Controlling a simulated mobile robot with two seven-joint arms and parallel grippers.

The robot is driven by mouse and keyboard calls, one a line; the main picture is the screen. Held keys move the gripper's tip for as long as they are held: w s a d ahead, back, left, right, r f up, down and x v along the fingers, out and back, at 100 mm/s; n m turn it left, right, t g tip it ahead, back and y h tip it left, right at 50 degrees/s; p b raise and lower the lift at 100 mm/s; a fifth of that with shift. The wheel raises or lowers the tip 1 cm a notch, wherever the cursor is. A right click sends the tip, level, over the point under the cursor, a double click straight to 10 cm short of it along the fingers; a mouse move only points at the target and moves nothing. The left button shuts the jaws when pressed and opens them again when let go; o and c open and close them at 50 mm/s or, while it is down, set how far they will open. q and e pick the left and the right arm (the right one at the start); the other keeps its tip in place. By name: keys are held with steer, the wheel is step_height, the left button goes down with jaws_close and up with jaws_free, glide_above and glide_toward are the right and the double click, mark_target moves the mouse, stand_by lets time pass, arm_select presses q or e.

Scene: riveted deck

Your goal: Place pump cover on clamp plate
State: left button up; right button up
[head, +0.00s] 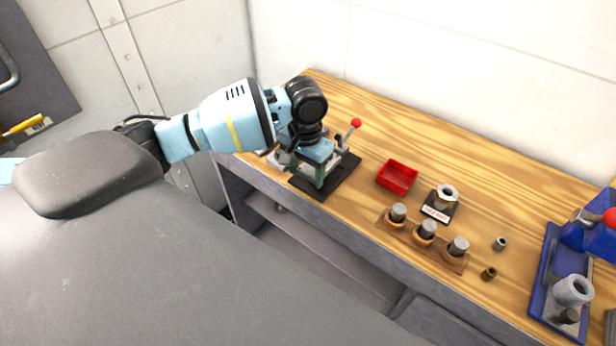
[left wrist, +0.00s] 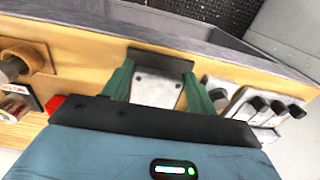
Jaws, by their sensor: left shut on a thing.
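My left gripper (head: 306,172) reaches in from the left, low over the dark clamp plate (head: 346,173) near the bench's left end. This plate carries a lever with a red ball (head: 356,123). In the left wrist view, the green fingers (left wrist: 158,76) are shut on a pale grey piece with small dark dots, which I take to be the pump cover (left wrist: 154,92). In the head view the cover is hidden by the gripper and wrist. I cannot tell whether it touches the plate. My right gripper is out of view.
On the wooden bench (head: 420,140) are a red bin (head: 397,176), a wooden holder with grey-topped cylinders (head: 425,240), a labelled stand (head: 440,208) and small loose sleeves (head: 500,243). A blue fixture (head: 545,290) stands at the right. A wall runs behind.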

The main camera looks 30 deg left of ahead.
arm_select(q)
steer(key=shift+w+a, duration=0.15)
steer(key=shift+w, duration=0.35)
steer(key=shift+f, duration=1.7)
steer(key=o, duration=1.2)
steer(key=shift+s+f, duration=0.1)
steer(key=shift+f, duration=0.05)
step_height(320, 180, up, 12)
steer(key=shift+r+p, duration=0.15)
steer(key=shift+p, duration=0.25)
